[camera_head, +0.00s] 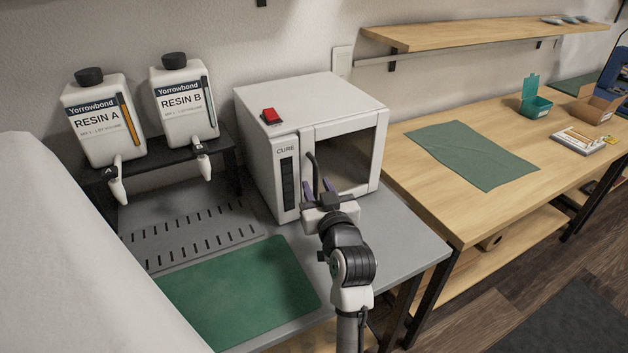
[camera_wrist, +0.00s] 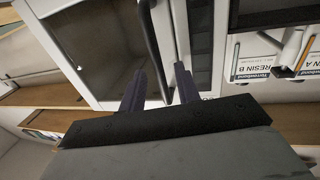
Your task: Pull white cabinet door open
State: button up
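The white cabinet (camera_head: 250,95), marked CURE, stands on the grey bench. Its door (camera_head: 378,155) has a white frame and a dark window, and looks closed. A dark curved handle (camera_head: 312,165) runs vertically along the door's left side. In the wrist view, the door (camera_wrist: 95,50) and handle (camera_wrist: 152,42) appear upside down. My gripper (camera_head: 318,185) is at the lower part of the handle. In the wrist view, its two purple fingers (camera_wrist: 160,73) are apart, with the handle passing between them. I cannot tell whether either finger touches it.
A red button (camera_head: 271,116) sits on top of the cabinet. Resin bottles (camera_head: 102,120) stand on a black rack to the left. A green mat (camera_head: 240,290) lies on the bench in front. A wooden table (camera_head: 440,205) with a green cloth (camera_head: 472,153) is to the right.

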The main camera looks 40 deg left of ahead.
jog(key=shift+w+a, duration=0.2)
jog(key=shift+a, duration=0.1)
grip_shut()
